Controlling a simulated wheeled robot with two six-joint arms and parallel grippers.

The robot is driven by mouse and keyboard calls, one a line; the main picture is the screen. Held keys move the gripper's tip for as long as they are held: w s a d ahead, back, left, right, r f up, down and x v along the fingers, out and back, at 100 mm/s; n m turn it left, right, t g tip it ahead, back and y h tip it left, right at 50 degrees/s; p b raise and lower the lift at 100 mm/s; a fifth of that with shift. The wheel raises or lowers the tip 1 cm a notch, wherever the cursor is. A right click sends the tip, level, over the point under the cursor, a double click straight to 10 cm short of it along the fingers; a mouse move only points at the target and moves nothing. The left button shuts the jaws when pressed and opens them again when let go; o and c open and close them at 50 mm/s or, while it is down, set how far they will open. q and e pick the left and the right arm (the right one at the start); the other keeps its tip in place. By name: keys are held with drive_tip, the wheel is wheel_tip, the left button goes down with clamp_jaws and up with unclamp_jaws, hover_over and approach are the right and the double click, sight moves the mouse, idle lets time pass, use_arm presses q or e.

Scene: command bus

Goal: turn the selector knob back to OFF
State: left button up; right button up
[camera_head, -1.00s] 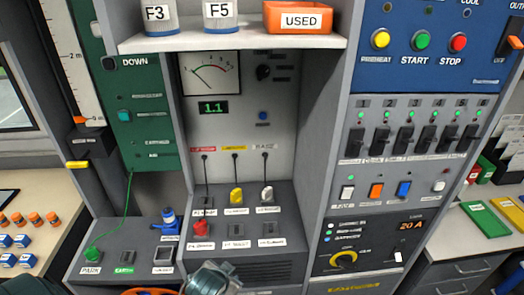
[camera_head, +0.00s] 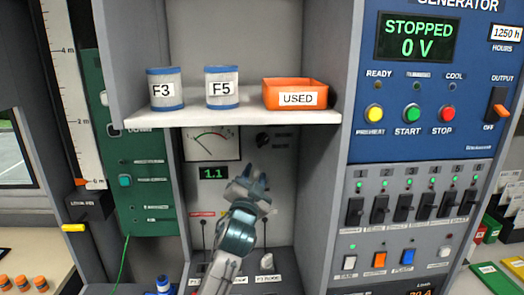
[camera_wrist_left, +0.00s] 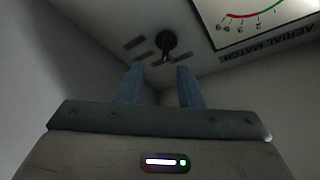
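The selector knob (camera_head: 263,139) is small and black. It sits on the grey panel right of the aerial meter (camera_head: 212,146), under the shelf. In the left wrist view the knob (camera_wrist_left: 173,43) shows just beyond the fingertips, with small dark label plates beside it, too dim to read. My left gripper (camera_head: 250,172) is in front of the panel, below the knob. In the wrist view my left gripper (camera_wrist_left: 157,68) has its two blue fingers apart, with nothing between them. The fingers look short of the knob. Which label the knob points to cannot be told. My right gripper is out of view.
A white shelf (camera_head: 230,117) juts out above the knob, holding the F3 can (camera_head: 165,91), the F5 can (camera_head: 222,89) and an orange USED tray (camera_head: 295,94). The generator panel (camera_head: 430,150) with switches stands at the right.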

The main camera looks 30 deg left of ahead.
sight(262, 144)
use_arm(q)
drive_tip(key=shift+t, duration=0.3)
drive_tip(key=p+x, duration=0.1)
drive_tip(key=x, duration=0.2)
drive_tip(key=p+x, duration=0.2)
drive_tip(key=x, duration=0.2)
drive_tip(key=r+p+x, duration=0.1)
drive_tip(key=p+x, duration=0.1)
drive_tip(key=x, duration=0.2)
drive_tip(key=shift+r, duration=0.15)
drive_tip(key=shift+c, duration=0.2)
clamp_jaws()
